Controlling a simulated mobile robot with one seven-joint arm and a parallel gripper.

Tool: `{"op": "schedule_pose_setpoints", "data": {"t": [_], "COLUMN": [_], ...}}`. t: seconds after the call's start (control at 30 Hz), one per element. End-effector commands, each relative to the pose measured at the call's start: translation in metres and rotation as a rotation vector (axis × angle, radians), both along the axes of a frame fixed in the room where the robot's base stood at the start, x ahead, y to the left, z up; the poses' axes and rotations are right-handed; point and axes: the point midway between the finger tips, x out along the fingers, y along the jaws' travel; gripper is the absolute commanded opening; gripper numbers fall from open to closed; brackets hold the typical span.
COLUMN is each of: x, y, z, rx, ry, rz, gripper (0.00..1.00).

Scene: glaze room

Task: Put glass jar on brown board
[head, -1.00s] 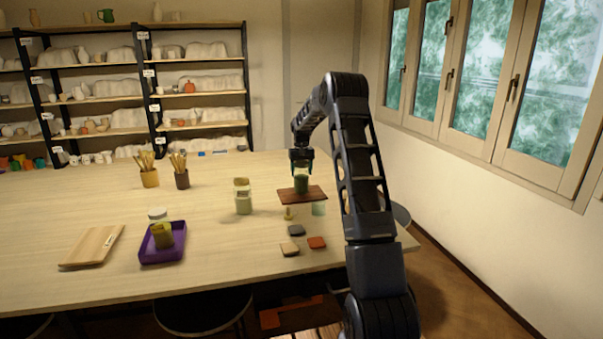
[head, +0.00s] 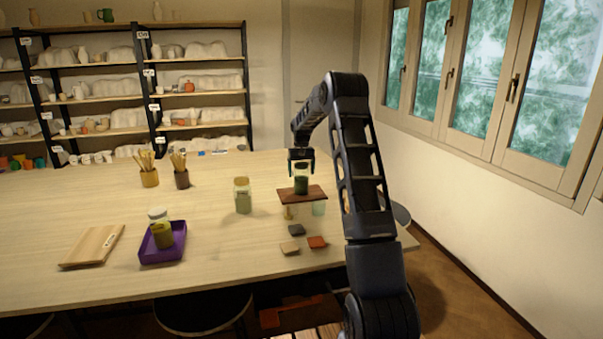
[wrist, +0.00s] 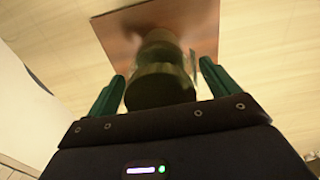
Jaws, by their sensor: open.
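A glass jar (head: 301,184) with dark green contents stands upright on the brown board (head: 317,193) towards the right of the table. My gripper (head: 301,168) is above it, pointing down, its fingers on either side of the jar's upper part. In the wrist view my gripper (wrist: 163,80) is open, with a gap beside the jar (wrist: 160,88) at each finger. The brown board (wrist: 115,30) shows behind the jar there, blurred.
Another jar (head: 243,197) stands left of the board. A purple tray (head: 163,256) holds a jar (head: 162,235). A pale wooden board (head: 92,246) lies far left. Small tiles (head: 316,242) and a greenish glass (head: 319,208) are in front of the brown board. Brush pots (head: 182,180) stand behind.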

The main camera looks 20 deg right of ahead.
Motion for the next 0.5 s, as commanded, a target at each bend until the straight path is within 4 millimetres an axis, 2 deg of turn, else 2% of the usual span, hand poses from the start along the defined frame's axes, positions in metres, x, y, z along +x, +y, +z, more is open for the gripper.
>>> {"op": "schedule_pose_setpoints", "data": {"t": [0.5], "x": [0.0], "y": [0.001], "z": [0.091], "rx": [0.0], "ry": [-0.003], "rz": [0.001], "gripper": [0.87]}}
